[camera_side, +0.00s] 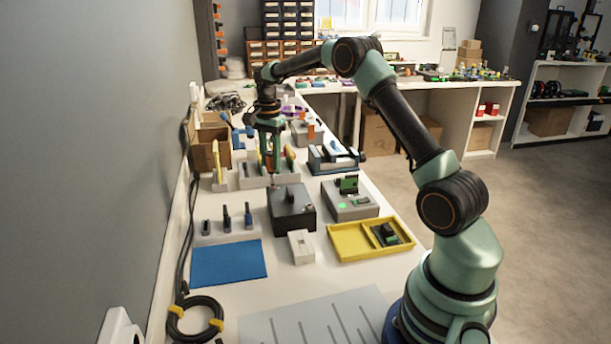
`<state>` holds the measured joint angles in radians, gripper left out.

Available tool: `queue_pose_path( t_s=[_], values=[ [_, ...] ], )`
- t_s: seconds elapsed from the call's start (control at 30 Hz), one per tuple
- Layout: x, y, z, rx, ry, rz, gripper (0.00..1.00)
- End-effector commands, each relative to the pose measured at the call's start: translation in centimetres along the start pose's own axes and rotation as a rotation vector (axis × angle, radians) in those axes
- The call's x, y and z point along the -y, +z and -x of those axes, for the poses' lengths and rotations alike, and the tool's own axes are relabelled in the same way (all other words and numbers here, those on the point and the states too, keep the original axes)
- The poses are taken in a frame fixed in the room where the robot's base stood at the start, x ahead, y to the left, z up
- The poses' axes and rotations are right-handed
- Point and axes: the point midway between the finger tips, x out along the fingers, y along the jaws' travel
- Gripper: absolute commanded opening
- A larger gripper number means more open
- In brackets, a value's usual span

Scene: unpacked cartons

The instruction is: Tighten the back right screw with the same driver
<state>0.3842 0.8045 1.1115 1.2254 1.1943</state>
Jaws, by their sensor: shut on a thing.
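My gripper (270,163) points straight down, above and behind the dark grey box (291,216). It is shut on the driver (270,146), which is mostly hidden between the green fingers. A thin shaft seems to reach down near the box's back left edge. I cannot tell whether its tip touches a screw. The box has a raised black part on its top and a small light spot near its right edge. The back right screw is too small to make out.
A grey tester (350,207) with a green light and a yellow tray (347,247) with a circuit board stand to the right. A small white block (301,247) is in front. A blue mat (229,263) and coiled black cable (196,320) lie at left.

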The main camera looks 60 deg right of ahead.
Motion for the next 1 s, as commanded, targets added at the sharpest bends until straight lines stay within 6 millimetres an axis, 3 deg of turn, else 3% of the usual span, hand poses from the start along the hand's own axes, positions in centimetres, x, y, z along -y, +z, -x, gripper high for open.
queue_pose_path(
  t_s=[1.0],
  values=[
    [0.0, 0.0, -1.8, 0.000, 0.000, -0.001, 0.00]
  ],
)
